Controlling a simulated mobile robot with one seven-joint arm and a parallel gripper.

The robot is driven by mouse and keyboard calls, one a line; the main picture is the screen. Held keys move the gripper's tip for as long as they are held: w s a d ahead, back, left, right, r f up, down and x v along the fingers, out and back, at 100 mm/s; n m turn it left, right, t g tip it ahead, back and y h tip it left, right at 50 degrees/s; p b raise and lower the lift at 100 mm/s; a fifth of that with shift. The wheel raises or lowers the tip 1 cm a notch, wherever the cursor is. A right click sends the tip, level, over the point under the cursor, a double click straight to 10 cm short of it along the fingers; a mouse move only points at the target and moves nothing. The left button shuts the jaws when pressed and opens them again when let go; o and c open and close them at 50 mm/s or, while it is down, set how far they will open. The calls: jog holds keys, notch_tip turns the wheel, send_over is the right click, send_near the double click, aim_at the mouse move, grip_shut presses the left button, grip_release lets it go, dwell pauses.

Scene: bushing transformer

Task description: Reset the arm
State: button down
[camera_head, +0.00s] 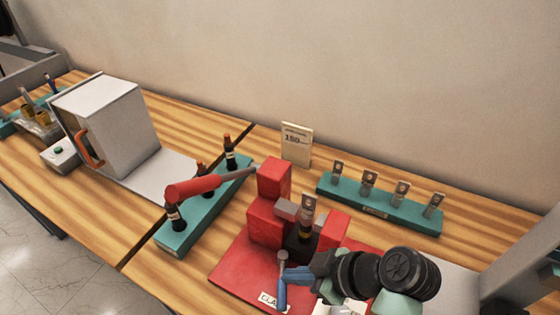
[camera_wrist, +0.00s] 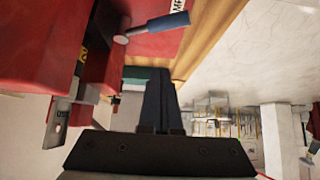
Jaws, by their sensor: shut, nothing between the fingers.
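My gripper (camera_wrist: 157,84) shows in the wrist view with its dark fingers together and nothing between them. In the head view my black arm reaches in at the lower right, beside the red clamp (camera_head: 268,222). The fingertips cannot be made out clearly there. The clamp holds an upright bushing (camera_head: 306,216) with a flat metal terminal on top. The clamp's blue-handled lever (camera_head: 282,290) stands at its front; it also shows in the wrist view (camera_wrist: 165,24), apart from the fingers. The clamp's red body (camera_wrist: 40,45) fills the wrist view's upper left.
A teal rack (camera_head: 375,205) with several metal terminals stands behind right. A teal block (camera_head: 190,238) with dark bushings and a red-handled tool (camera_head: 193,189) lie left. A grey box with an orange handle (camera_head: 110,120) and a sign (camera_head: 296,145) stand farther back.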

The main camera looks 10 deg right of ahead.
jog(key=w+r+m+t+h, duration=0.3)
jog(key=w+r+t, duration=0.2)
jog(key=w+r, duration=0.5)
notch_tip(320, 180, up, 20)
jog(key=w+m+t+h, duration=0.3)
jog(key=t, duration=0.4)
jog(key=s+a+r+m+t, duration=0.1)
jog(key=s+a+r+t, duration=0.1)
jog(key=s+r, duration=0.3)
jog(key=s+a+r+m+t, duration=0.1)
jog(key=s+r+t, duration=0.4)
jog(key=r, duration=0.7)
jog(key=s+a+r+m+t+h, duration=0.1)
jog(key=s+a+r+m+t, duration=0.1)
jog(key=s+r, duration=0.3)
notch_tip(320, 180, up, 4)
jog(key=shift+a+f+m+t, duration=0.1)
jog(key=shift+a+m+t, duration=0.2)
jog(key=shift+m+t, duration=0.4)
